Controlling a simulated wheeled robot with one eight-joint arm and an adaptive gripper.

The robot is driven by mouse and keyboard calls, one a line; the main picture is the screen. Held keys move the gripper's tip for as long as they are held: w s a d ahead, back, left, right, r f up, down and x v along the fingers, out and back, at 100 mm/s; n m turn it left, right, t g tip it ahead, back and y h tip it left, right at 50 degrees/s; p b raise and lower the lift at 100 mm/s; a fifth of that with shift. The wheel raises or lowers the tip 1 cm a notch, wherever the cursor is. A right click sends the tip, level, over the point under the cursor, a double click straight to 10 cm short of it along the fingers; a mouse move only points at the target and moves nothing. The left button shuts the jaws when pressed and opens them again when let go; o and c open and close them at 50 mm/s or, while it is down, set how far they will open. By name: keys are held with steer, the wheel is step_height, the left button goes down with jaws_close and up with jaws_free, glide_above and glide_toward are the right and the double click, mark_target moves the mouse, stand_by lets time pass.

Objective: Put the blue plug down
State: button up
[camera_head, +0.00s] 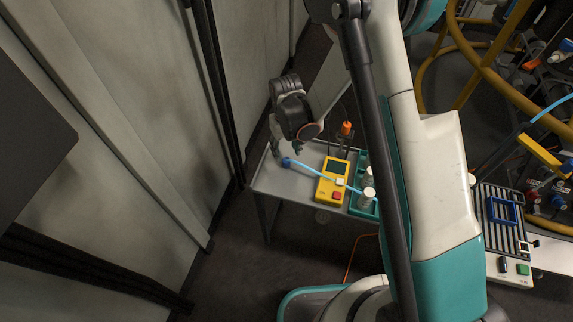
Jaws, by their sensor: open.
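The blue plug (286,162) is at the left end of a light blue cable (315,176), over the left part of a pale grey table (268,182). My gripper (286,146) is open and points down just above the plug. One finger reaches down on the plug's left side, and the other ends higher on the right. I cannot tell whether a finger touches the plug, or whether the plug lies flat on the tabletop. The cable runs right, across a yellow device (328,190) with a dark green screen.
A teal tray (360,209) with white-capped bottles stands right of the yellow device. An orange-topped object (346,130) stands behind it. My arm hides much of the right side. A wall (100,110) borders the left.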

mark_target(286, 160)
steer(key=shift+w+f+b, duration=0.1)
steer(key=shift+f+b, duration=1.3)
steer(key=shift+f, duration=1.5)
steer(key=shift+r, duration=0.1)
steer(key=c, duration=1)
steer(key=shift+r, duration=0.1)
